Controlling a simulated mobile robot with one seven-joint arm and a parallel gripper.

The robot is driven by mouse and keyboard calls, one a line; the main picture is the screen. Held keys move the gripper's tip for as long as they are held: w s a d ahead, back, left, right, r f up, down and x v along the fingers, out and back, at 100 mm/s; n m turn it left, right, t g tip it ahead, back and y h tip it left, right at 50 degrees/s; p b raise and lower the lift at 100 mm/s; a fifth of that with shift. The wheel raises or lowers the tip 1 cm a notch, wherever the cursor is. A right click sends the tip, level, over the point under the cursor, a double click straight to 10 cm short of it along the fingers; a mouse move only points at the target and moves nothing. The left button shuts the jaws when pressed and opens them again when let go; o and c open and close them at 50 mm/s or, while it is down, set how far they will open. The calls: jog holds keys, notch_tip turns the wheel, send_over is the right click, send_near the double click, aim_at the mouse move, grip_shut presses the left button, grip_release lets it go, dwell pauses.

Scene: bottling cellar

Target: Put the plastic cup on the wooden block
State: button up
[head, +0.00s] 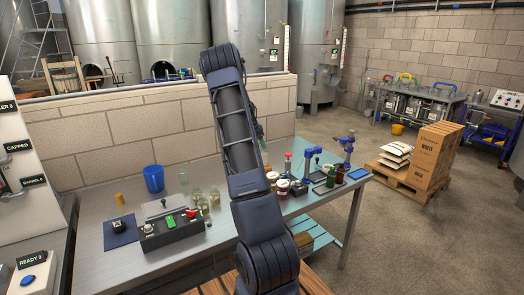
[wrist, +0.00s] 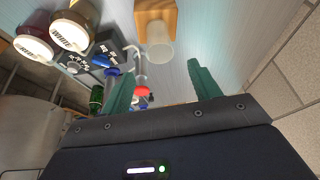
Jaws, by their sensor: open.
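A translucent whitish plastic cup (wrist: 160,49) shows in the wrist view, beyond the space between my fingers. It overlaps the wooden block (wrist: 146,18) and appears to stand on it; its exact contact is hard to see. My gripper (wrist: 163,88) has its two green fingers spread wide, with nothing between them, and is apart from the cup. In the head view my arm hides the block and the cup, and most of my gripper.
Two lidded jars (wrist: 69,34) are close by at the wrist view's upper left. In the head view, a blue cup (head: 153,179), a black control box (head: 168,229) and glassware stand on the bench's left part. A low block wall (head: 130,140) runs behind the bench.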

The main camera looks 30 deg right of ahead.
jog(key=s+a+r+n+t+y, duration=0.15)
jog(key=s+a+r+n, duration=0.25)
jog(key=s+a+r, duration=0.7)
jog(key=s+a+r+n+t+y, duration=0.15)
jog(key=s+a+r+n, duration=0.25)
jog(key=s+a+r, duration=0.7)
jog(key=s+a+f+n, duration=0.1)
jog(key=s+a+n, duration=0.4)
jog(key=s+a, duration=0.3)
jog(key=s+a+f+n+t+y, duration=0.1)
jog(key=s+a+n, duration=0.4)
jog(key=s+a, duration=0.4)
jog(key=s, duration=0.5)
jog(key=shift+f+t, duration=0.2)
jog(key=shift+t, duration=0.1)
